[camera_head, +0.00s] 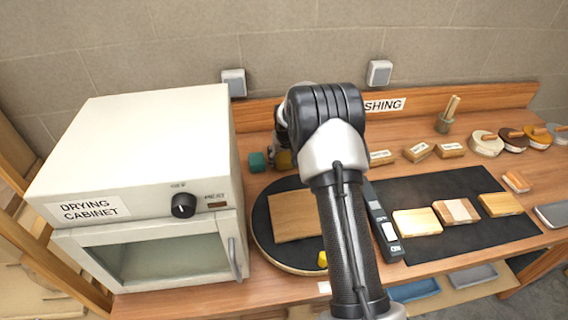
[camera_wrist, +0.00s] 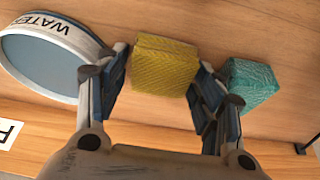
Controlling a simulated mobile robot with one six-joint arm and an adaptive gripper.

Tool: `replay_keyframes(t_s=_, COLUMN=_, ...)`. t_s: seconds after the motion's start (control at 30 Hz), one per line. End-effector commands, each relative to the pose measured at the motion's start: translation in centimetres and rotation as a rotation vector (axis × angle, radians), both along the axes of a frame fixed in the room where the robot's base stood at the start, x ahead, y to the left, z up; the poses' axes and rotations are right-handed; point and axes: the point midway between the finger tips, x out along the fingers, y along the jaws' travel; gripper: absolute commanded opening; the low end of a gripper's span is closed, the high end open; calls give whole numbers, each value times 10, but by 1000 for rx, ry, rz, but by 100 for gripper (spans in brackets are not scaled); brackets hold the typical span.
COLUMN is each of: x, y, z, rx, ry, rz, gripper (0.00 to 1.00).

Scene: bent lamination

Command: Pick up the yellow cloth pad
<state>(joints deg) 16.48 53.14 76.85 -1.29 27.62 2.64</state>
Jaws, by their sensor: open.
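The yellow cloth pad (camera_wrist: 165,66), a textured block, sits on the wooden bench in the wrist view. My gripper (camera_wrist: 161,72) is open, with one finger on each side of the pad. The left finger is close to the pad's left side and the right finger close to its right side; I cannot tell whether either touches. In the head view my arm hides most of the gripper and the pad; a bit of yellow (camera_head: 283,159) shows beside the arm.
A teal block (camera_wrist: 250,84) stands just right of the right finger. A round dish marked WATER (camera_wrist: 40,72) is close on the left. The drying cabinet (camera_head: 140,150) stands at left. A round dark board (camera_head: 262,235) with a wooden panel (camera_head: 295,222) lies in front.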

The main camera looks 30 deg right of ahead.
Motion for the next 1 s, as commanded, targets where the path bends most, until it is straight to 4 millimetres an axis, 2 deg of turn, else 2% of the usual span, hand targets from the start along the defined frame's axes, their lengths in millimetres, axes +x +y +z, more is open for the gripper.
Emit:
replay_keyframes(t_s=0.27, x=2, y=0, z=-2, rx=-1, ry=-2, rz=1, gripper=62)
replay_keyframes(t_s=0.67, x=2, y=0, z=-2, rx=-1, ry=-2, rz=1, gripper=35)
replay_keyframes(t_s=0.87, x=2, y=0, z=-1, rx=-1, ry=-2, rz=1, gripper=35)
replay_keyframes(t_s=1.0, x=2, y=0, z=7, rx=-2, ry=-4, rz=1, gripper=35)
